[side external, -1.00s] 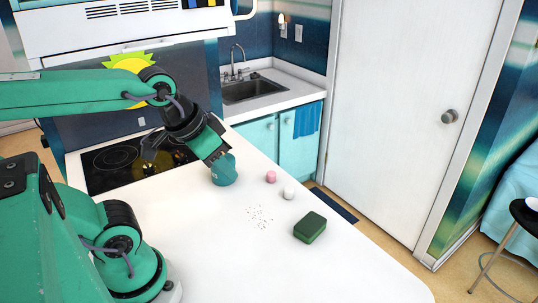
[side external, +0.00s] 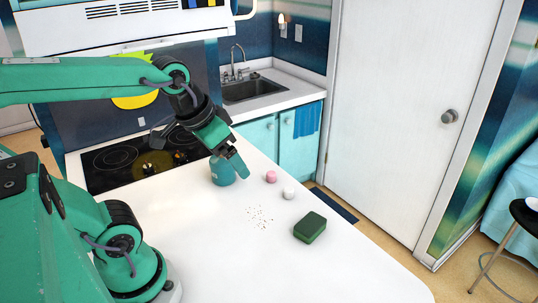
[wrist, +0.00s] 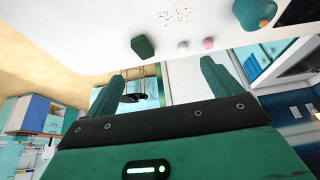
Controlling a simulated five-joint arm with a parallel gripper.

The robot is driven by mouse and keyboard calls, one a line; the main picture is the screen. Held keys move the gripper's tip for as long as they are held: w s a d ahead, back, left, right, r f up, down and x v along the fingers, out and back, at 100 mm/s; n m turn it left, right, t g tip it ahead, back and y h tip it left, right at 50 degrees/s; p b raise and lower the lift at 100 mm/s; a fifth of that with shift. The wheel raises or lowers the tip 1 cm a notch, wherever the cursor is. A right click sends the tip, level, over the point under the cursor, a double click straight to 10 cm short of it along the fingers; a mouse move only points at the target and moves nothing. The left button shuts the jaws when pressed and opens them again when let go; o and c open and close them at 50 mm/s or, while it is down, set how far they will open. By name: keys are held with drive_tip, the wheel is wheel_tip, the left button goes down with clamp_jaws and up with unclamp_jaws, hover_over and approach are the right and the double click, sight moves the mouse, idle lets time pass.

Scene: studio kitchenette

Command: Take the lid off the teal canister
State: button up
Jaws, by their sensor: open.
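The teal canister (side external: 222,173) stands upright on the white counter, with its top partly hidden behind my gripper in the side view. In the wrist view the canister (wrist: 252,12) is upside down at the top right edge, and a small pale knob shows at its lid end. The lid's seam is too small to tell. My gripper (side external: 234,163) is open, tilted down to the right, and overlaps the canister's top in the side view. In the wrist view its two fingers (wrist: 160,84) are spread, with nothing between them and the canister outside them.
A pink item (side external: 271,176) and a white item (side external: 289,193) stand right of the canister. A dark green block (side external: 310,227) lies nearer the front, beside scattered specks (side external: 259,216). A black cooktop (side external: 125,160) is behind left. The front counter (side external: 240,270) is clear.

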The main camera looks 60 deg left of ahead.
drive_tip(key=w+a+n+g, duration=0.1)
drive_tip(key=w+a+g, duration=0.1)
drive_tip(key=w+a, duration=0.4)
drive_tip(key=n+g, duration=0.3)
approach(222, 156)
drive_tip(key=shift+w+a+f, duration=0.25)
drive_tip(key=shift+w, duration=0.1)
drive_tip(key=shift+a+f, duration=0.2)
drive_tip(key=shift+a, duration=0.1)
drive_tip(key=shift+s+f, duration=0.15)
drive_tip(key=shift+f, duration=3.75)
drive_tip(key=c, duration=1.2)
drive_tip(key=shift+f, duration=0.1)
drive_tip(key=shift+c, duration=0.2)
